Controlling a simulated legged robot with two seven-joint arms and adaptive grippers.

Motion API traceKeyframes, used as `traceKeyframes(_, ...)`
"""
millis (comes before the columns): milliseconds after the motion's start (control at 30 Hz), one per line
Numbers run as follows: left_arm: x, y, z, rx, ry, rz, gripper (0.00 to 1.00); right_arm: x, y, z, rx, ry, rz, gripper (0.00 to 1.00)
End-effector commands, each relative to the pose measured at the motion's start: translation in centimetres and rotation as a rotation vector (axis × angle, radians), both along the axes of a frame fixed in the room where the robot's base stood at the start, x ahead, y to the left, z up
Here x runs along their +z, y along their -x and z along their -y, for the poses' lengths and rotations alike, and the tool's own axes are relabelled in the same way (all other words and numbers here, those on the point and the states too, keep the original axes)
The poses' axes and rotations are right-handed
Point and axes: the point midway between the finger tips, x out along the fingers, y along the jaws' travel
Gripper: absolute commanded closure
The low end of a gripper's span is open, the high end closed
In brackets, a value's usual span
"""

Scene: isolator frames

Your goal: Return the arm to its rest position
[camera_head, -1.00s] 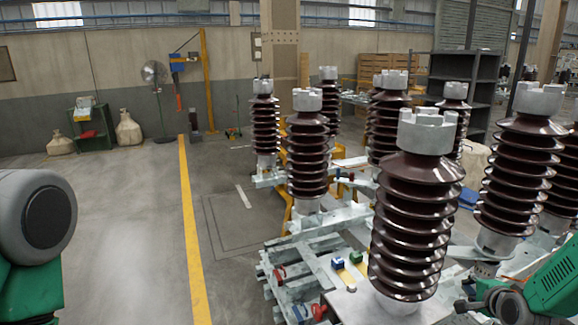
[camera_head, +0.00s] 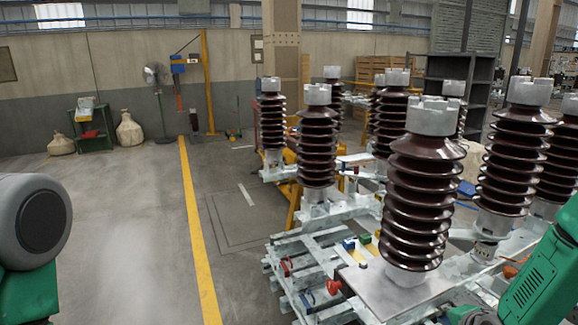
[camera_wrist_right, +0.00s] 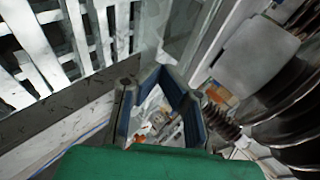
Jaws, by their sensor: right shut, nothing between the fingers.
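My right arm enters at the lower right of the head view as green links (camera_head: 540,275), beside the nearest brown insulator (camera_head: 424,195). Its gripper is largely out of sight there, below the picture's edge. In the right wrist view my right gripper (camera_wrist_right: 160,75) shows its two blue-padded fingers beyond the green housing, shut with nothing held. Ribbed insulators (camera_wrist_right: 285,100) lie to its right in that view, and pale slats (camera_wrist_right: 90,30) to its upper left. A grey and green part of my left arm shows at the left edge of the head view; the left gripper is not visible.
Several upright insulators (camera_head: 318,145) stand on a pale metal frame (camera_head: 300,262) across the centre and right. A red knob (camera_head: 333,287) and a blue block (camera_head: 348,243) sit on the frame. The floor on the left, beside the yellow line (camera_head: 195,235), is clear.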

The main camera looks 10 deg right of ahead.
Motion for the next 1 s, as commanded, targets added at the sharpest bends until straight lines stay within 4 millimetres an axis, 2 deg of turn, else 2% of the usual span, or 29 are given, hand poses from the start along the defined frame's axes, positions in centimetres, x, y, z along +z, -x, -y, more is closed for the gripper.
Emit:
traceKeyframes(33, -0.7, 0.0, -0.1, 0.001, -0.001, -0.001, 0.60, -1.2, 1.0, -1.7, 0.047, 0.027, -0.034, 1.00)
traceKeyframes(167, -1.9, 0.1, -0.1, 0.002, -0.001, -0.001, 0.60, -4.4, 4.3, -5.3, 0.190, 0.113, -0.132, 1.00)
traceKeyframes(267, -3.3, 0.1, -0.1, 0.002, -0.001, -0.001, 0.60, -7.6, 8.3, -8.4, 0.351, 0.197, -0.236, 1.00)
traceKeyframes(367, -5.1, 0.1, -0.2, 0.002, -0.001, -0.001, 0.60, -11.1, 14.2, -11.7, 0.577, 0.307, -0.361, 1.00)
traceKeyframes(400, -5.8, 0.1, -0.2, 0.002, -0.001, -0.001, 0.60, -12.2, 16.8, -12.8, 0.673, 0.350, -0.413, 1.00)
traceKeyframes(500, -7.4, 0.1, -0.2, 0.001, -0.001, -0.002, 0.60, -14.3, 23.1, -14.6, 0.909, 0.446, -0.523, 1.00)
traceKeyframes(600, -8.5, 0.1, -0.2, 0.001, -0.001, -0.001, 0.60, -15.2, 28.3, -15.6, 1.112, 0.523, -0.608, 1.00)
traceKeyframes(700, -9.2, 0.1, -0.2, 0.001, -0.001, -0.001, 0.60, -15.3, 31.8, -16.0, 1.256, 0.574, -0.666, 1.00)
traceKeyframes(833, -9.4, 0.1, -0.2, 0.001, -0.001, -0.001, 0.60, -15.1, 33.8, -16.2, 1.345, 0.603, -0.700, 1.00)
traceKeyframes(1000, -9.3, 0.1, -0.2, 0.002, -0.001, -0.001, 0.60, -15.0, 33.9, -16.2, 1.354, 0.608, -0.703, 1.00)
